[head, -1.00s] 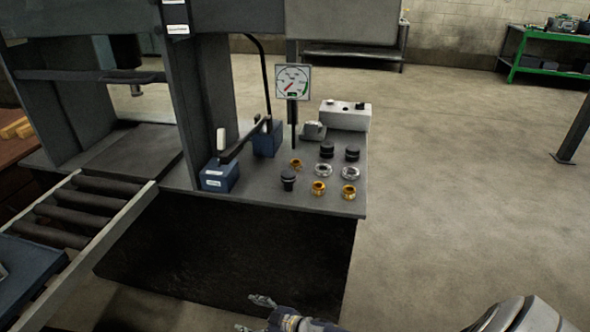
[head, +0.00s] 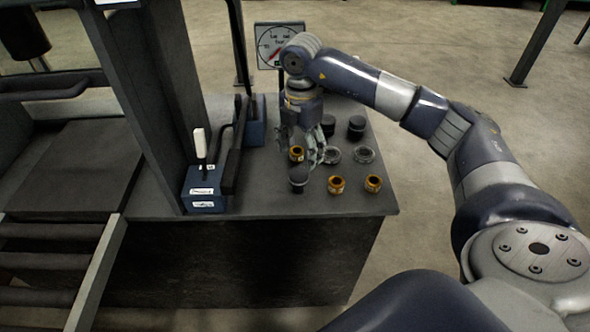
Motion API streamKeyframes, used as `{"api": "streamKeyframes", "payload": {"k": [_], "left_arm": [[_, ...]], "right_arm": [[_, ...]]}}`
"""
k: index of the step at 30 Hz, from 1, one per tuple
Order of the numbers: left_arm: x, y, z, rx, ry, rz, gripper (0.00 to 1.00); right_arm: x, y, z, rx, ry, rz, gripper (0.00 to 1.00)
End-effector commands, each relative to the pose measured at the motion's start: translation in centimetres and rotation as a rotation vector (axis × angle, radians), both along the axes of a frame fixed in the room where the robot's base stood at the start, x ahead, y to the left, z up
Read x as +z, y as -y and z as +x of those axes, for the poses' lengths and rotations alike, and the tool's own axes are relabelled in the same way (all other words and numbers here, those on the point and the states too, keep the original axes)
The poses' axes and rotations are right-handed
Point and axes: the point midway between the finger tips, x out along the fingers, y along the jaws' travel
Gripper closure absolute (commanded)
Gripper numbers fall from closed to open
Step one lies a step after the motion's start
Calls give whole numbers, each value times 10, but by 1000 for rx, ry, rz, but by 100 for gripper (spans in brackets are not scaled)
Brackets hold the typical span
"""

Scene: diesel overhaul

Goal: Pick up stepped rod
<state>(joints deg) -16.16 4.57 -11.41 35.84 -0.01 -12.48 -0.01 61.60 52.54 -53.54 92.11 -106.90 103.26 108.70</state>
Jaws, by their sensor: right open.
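Several small dark stepped pieces stand upright on the bench top (head: 250,208). One dark piece (head: 299,180) is at the front, and two more (head: 328,125) and (head: 356,127) stand further back. I cannot tell for sure which is the stepped rod. My right gripper (head: 304,152) points down, open, just behind the front dark piece and close around a brass ring (head: 297,154). Contact cannot be told. The right wrist covers part of the bench behind it. My left gripper is not in view.
Two brass rings (head: 337,185) and (head: 373,183) and two silver rings (head: 332,155) and (head: 364,155) stand close by. A blue lever box (head: 206,190) is to the left, beside a dark press column (head: 165,110). A gauge (head: 275,45) stands behind.

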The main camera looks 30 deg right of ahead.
Motion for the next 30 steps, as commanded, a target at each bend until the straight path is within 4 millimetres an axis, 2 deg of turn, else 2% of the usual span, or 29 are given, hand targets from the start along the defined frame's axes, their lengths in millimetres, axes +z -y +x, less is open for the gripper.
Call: {"api": "streamKeyframes", "payload": {"k": [6,11,14,19,23,30], "left_arm": [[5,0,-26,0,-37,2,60],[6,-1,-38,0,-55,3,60],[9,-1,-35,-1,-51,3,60],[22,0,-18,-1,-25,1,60],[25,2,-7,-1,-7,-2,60],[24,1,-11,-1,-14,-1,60]], "right_arm": [[-34,0,-2,-1,-6,-2,34],[-50,-1,-1,0,-2,0,34],[-56,-2,-1,1,-3,0,34],[-80,-9,-4,1,-6,2,34],[-98,-8,-3,1,-4,0,34],[-105,-9,-2,1,0,2,34]]}}
